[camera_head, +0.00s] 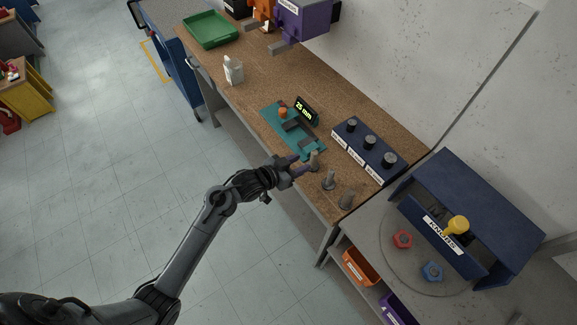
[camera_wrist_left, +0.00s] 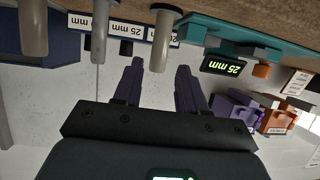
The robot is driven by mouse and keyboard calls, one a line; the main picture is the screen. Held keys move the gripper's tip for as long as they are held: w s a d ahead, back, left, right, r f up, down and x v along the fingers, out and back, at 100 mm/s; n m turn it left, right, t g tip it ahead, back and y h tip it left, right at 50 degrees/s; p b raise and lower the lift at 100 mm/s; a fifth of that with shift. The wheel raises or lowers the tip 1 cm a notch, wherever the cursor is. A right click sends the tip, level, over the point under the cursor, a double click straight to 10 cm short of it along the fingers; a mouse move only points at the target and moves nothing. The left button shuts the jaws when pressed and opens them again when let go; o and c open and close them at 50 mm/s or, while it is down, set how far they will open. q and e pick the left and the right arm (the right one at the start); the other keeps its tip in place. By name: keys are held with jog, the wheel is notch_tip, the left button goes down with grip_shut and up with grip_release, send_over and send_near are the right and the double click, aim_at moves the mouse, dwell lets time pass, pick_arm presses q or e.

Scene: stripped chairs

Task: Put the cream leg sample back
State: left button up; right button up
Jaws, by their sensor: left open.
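My left gripper (camera_head: 301,168) is open at the front edge of the brown bench (camera_head: 250,85). A cream-beige upright leg sample (camera_head: 314,160) stands on the bench just beyond its fingertips. In the left wrist view, which is upside down, this sample (camera_wrist_left: 165,38) shows ahead of the gap between the purple fingers (camera_wrist_left: 158,72); nothing is visibly gripped. A grey thin-stemmed sample (camera_head: 328,181) and a thicker grey-beige one (camera_head: 347,198) stand farther right. The dark blue block (camera_head: 352,150) behind them has black round tops and white labels. My right gripper is out of view.
A teal gauge (camera_head: 272,118) with an orange knob lies left of the samples, beside a display (camera_head: 306,111) reading 25 mm. A white bottle (camera_head: 233,70) and green tray (camera_head: 210,29) stand farther left. A blue KNOBS box (camera_head: 478,215) stands at right.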

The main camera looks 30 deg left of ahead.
pick_arm(q)
jog(key=s+n+g+y, duration=0.2)
jog(key=s+g, duration=0.7)
jog(key=s, duration=2.2)
jog(key=y, duration=0.2)
jog(key=shift+y, duration=0.3)
jog(key=shift+a, duration=0.1)
